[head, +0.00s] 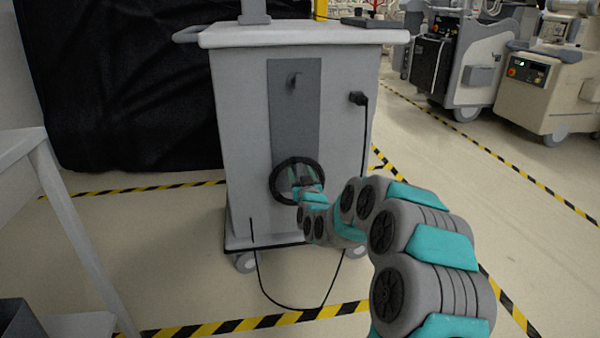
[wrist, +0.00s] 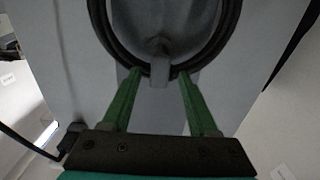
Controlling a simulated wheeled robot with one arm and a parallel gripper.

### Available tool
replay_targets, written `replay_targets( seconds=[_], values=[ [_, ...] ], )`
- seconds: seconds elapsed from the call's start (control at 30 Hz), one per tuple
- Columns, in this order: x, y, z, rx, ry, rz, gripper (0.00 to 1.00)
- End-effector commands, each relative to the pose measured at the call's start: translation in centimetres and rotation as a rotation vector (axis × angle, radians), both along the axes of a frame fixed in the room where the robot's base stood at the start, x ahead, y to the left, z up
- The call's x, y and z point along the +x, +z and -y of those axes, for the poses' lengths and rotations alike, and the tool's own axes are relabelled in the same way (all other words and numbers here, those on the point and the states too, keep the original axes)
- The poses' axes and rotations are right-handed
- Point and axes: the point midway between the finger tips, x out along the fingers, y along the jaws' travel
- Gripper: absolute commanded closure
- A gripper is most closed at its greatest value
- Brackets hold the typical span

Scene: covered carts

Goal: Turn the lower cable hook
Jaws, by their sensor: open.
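The grey cart (head: 240,130) carries a dark grey panel (head: 292,125) on its side. A small upper hook (head: 292,80) sits high on this panel. A black cable coil (head: 273,183) hangs lower down, and it also shows as a thick ring in the wrist view (wrist: 103,25). The lower cable hook (wrist: 159,72) is a grey tab across the coil in the wrist view; in the head view it is hidden or too small to tell. My gripper (wrist: 160,73) is open, its two green fingers on either side of the hook. Contact cannot be told.
A black plug (head: 358,98) with a cable sits on the cart's right side, and the cable (head: 290,306) loops on the floor. A white table frame (head: 75,215) stands at left. Other carts (head: 545,85) stand at back right. Floor between is open.

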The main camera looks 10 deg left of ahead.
Motion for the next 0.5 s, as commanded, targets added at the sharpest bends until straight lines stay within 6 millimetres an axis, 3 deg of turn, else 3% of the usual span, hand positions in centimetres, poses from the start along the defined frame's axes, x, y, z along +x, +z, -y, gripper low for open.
replay_targets(
  seconds=[0.4,0.5],
  values=[
    [1.04,0.07,-0.26,0.001,-0.001,0.001,0.4],
    [1.04,0.08,-0.25,0.002,-0.001,0.002,0.5]
  ],
)
